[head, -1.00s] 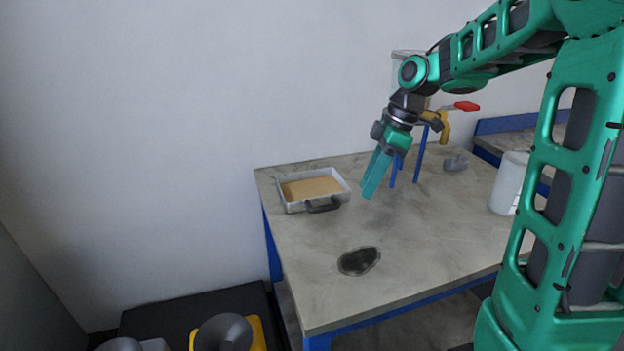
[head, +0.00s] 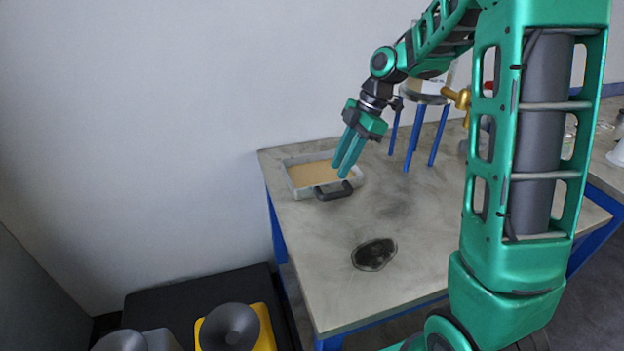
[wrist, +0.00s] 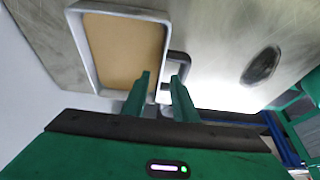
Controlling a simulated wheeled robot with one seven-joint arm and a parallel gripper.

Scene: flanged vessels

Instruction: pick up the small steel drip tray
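The drip tray (head: 290,183) is a shallow rectangular pan with a pale steel rim, a tan inside and a dark handle (head: 333,190) on its near side. It sits on the grey worktop near the wall. In the wrist view the tray (wrist: 87,55) fills the upper left, with its handle (wrist: 182,60) beside it. My gripper (head: 341,171) is open, with its fingers pointing down over the tray's handle side. In the wrist view the fingertips (wrist: 161,78) are apart near the handled wall, and the right finger partly covers the handle. Contact cannot be told.
A dark oval patch (head: 374,254) lies on the worktop (head: 320,265) in front of the tray. A blue-legged stand (head: 412,135) with a brass valve (head: 457,97) stands to the right. A wall is close behind. The worktop between is clear.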

